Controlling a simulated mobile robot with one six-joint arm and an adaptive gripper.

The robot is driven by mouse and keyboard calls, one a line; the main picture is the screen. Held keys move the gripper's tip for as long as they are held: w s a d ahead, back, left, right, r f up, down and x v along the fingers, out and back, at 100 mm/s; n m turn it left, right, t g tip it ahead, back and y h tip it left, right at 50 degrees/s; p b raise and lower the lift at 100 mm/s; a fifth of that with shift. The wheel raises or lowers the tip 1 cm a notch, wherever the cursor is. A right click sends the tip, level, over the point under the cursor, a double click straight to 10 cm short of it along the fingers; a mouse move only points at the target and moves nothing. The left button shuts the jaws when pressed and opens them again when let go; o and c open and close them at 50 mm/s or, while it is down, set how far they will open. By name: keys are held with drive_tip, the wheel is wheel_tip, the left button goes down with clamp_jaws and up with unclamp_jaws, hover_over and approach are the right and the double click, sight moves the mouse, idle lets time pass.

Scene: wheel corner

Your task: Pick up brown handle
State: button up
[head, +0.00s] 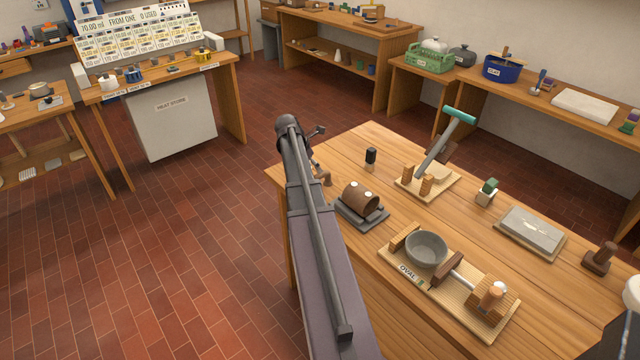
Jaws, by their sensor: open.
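My gripper (318,148) is open and empty at the far left corner of the workbench (372,138), partly hidden behind my own arm. A small brown handle-like piece (324,178) stands on the bench just below the gripper in the picture, apart from it as far as I can tell. Another brown piece with a rod (447,269) lies beside a grey bowl (427,249) on a wooden board marked OVAL (408,272). A brown knob-shaped piece (600,258) stands at the bench's right side. I cannot tell which of these is the brown handle.
A brown cylinder (360,198) on a dark base stands near the gripper. The tiled floor (190,240) left of the bench is clear.

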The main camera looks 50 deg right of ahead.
sight(321, 175)
drive_tip(key=shift+d+f, duration=0.1)
drive_tip(key=shift+f, duration=0.05)
drive_tip(key=shift+d+b+x, duration=0.2)
drive_tip(key=shift+b+x, duration=2.1)
drive_tip(key=shift+x, duration=0.2)
drive_tip(key=shift+s, duration=0.1)
clamp_jaws()
